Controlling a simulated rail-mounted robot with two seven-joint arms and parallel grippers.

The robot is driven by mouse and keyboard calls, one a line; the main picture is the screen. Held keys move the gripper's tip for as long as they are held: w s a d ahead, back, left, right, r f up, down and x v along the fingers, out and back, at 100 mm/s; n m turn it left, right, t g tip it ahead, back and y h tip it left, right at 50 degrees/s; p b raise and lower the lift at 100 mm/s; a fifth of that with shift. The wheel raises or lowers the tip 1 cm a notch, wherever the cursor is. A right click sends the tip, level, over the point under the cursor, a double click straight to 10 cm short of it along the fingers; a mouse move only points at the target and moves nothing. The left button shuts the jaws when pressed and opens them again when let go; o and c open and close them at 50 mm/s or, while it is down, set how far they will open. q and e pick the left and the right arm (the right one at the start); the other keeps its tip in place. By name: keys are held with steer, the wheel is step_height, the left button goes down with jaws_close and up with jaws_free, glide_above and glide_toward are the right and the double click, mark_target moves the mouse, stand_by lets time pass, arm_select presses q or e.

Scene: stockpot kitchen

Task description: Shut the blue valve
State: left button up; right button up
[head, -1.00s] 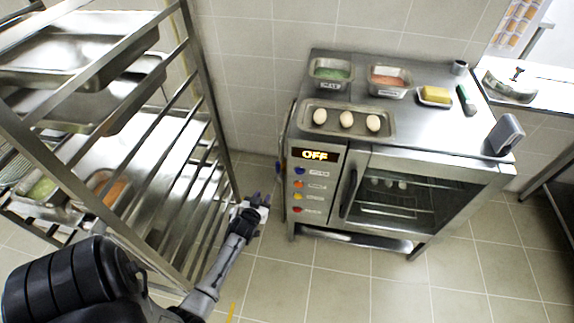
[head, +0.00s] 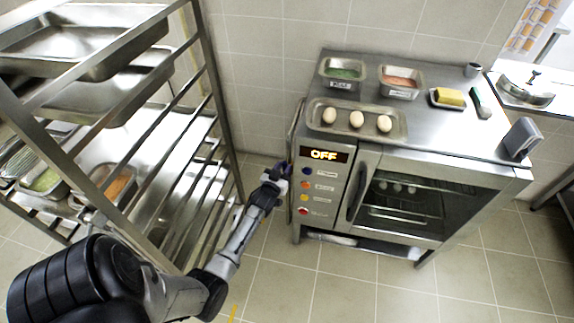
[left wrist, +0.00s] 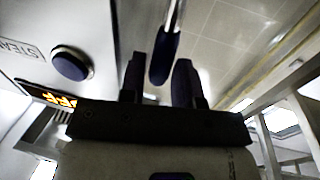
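The blue valve shows in the left wrist view as a dark blue handle (left wrist: 163,58) on a metal stem. In the head view it is at the oven's left side, largely hidden by my gripper. My left gripper (head: 279,170) is beside the oven's left front edge. In the left wrist view, its two dark fingers (left wrist: 158,85) are apart, with the handle's end between them in the picture. I cannot tell whether they touch it. My right gripper is not in view.
The oven (head: 400,205) reads OFF and has a blue knob (head: 307,171) near the gripper. A tray of eggs (head: 398,133) and small pans stand on top. A metal rack (head: 222,118) stands close on the left, leaving a narrow floor gap.

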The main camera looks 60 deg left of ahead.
arm_select(q)
steer(key=shift+b+x, duration=0.45)
steer(key=shift+x, duration=1.3)
steer(key=shift+c, duration=0.3)
jaws_close()
